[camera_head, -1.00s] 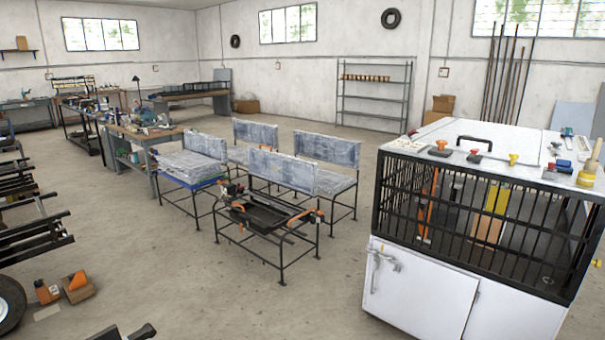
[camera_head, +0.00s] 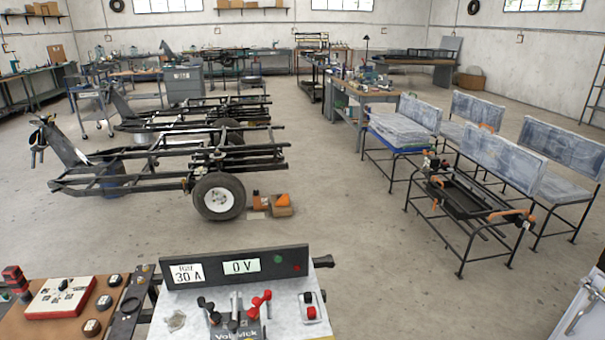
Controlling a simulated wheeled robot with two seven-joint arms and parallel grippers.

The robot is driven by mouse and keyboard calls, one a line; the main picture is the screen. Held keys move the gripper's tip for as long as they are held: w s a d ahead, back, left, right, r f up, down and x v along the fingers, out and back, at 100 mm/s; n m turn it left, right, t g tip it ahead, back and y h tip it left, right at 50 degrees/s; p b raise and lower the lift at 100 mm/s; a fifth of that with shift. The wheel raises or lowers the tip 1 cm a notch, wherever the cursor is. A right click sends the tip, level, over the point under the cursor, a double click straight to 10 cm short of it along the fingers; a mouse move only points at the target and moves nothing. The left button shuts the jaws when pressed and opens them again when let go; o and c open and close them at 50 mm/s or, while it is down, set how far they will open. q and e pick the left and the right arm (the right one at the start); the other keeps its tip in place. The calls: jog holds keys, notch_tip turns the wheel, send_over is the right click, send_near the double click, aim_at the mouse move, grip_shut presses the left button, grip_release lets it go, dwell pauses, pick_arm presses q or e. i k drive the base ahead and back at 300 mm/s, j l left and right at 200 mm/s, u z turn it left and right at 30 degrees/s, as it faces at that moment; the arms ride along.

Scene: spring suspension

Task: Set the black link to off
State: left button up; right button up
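A control unit with a black display panel (camera_head: 290,262) stands at the bottom centre. Its displays read 30 A and 0 V. On its light top are black-knobbed levers (camera_head: 208,308), red-knobbed levers (camera_head: 261,300) and a small switch block (camera_head: 311,307) with a red and a black part. A dark knob or handle (camera_head: 323,261) sticks out at the panel's right end. I cannot tell which black part is the black link, nor any link's on or off setting. The unit's lower part is cut off by the frame. Neither of my grippers is in view.
A brown board with a red-and-white box (camera_head: 62,298) and several round black knobs lies left of the unit. Black trailer frames with a wheel (camera_head: 218,197) stand beyond. Grey-backed benches (camera_head: 505,160) stand at the right. Bare floor (camera_head: 400,280) lies between.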

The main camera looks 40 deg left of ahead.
aim_at(214, 316)
jog(key=u, duration=1.95)
jog(key=j+u, duration=0.25)
